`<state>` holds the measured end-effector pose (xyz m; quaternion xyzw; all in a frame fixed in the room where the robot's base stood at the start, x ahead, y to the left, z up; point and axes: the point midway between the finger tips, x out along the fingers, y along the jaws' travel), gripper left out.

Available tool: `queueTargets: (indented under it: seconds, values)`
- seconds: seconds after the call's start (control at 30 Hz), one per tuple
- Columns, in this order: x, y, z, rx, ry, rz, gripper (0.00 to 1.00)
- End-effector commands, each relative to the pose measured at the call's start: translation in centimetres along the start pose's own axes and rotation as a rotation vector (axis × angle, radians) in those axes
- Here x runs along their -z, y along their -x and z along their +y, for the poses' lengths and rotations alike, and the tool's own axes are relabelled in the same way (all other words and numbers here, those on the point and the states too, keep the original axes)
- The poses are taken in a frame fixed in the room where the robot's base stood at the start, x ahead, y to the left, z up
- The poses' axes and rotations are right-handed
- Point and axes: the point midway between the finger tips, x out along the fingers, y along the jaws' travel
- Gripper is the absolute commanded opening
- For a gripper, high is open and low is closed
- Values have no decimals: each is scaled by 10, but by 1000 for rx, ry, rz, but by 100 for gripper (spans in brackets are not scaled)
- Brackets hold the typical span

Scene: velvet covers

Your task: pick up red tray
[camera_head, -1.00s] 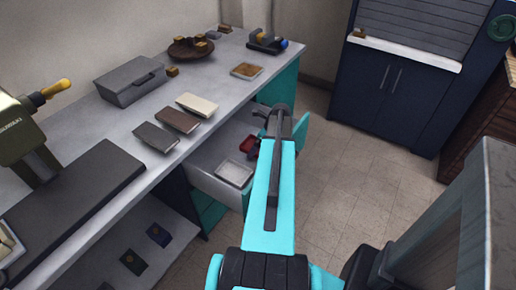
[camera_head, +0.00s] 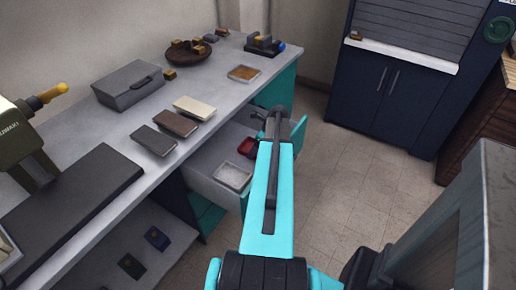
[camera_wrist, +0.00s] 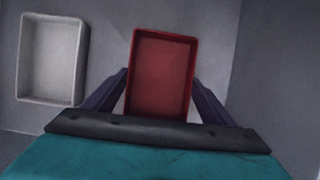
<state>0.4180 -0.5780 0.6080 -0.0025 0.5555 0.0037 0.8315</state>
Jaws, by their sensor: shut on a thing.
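The red tray (camera_wrist: 160,75) is a shallow rectangular tray in the middle of the wrist view. My gripper (camera_wrist: 163,92) is shut on it, with a dark finger against each long side. In the head view the red tray (camera_head: 246,147) shows only in part inside the open drawer, beside my arm. My arm hides the rest of it and the fingertips there. I cannot tell whether the tray is touching the drawer floor.
A white tray (camera_wrist: 51,59) lies left of the red one in the drawer (camera_head: 216,192). The drawer's walls surround both. The counter (camera_head: 95,128) above holds a grey box (camera_head: 128,87), several small covers and a wooden bowl (camera_head: 188,52). Floor (camera_head: 340,180) is free at right.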

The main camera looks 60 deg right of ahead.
Motion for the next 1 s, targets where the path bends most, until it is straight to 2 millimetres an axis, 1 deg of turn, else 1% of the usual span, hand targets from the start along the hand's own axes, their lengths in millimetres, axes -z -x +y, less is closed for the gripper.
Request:
queueTargets:
  seconds: [0.17, 0.7, 0.83, 1.0]
  values:
    - [-5, 12, 0, 2, 1, -1, 55]
    - [-32, 76, 0, 1, 2, -1, 55]
    - [-35, 84, 0, 0, 1, 0, 55]
    - [-37, 89, 0, 0, 0, 0, 55]
